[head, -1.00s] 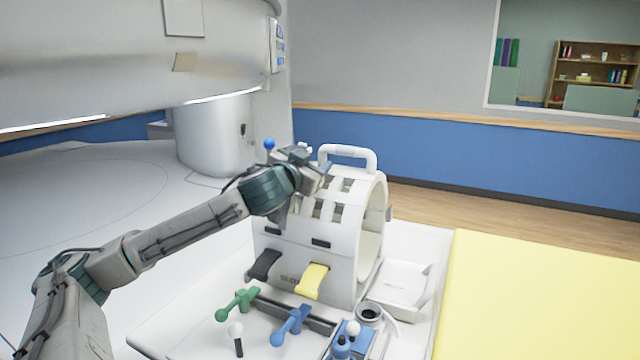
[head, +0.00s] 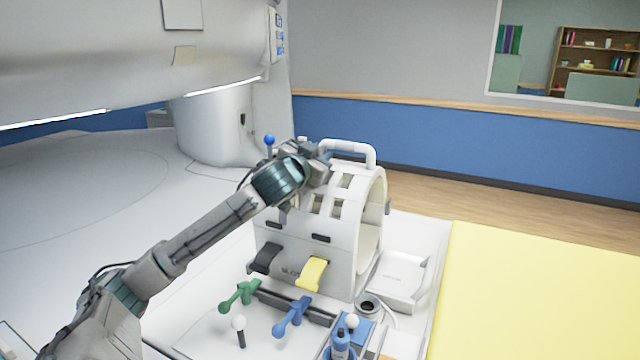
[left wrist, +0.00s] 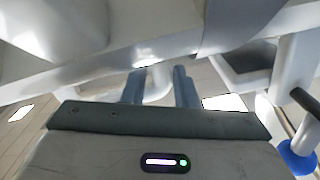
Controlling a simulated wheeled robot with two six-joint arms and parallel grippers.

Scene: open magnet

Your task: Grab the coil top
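The coil (head: 355,205) is a white slotted hollow cylinder standing on the white table. The coil top carries a white arched handle (head: 352,148). My left gripper (head: 324,158) is at the left end of this handle, reaching over from the left. In the left wrist view the two fingers of my left gripper (left wrist: 160,88) are apart. A pale curved piece, which looks like the handle (left wrist: 157,84), shows between them. Whether the fingers touch it cannot be told. My right gripper is not in view.
A black lever (head: 265,258) and a yellow lever (head: 312,273) are on the coil's front. Green (head: 240,294) and blue (head: 292,316) T-shaped handles stand before it. A white tray (head: 402,278) lies to its right. A blue ball knob (head: 269,140) rises behind my arm.

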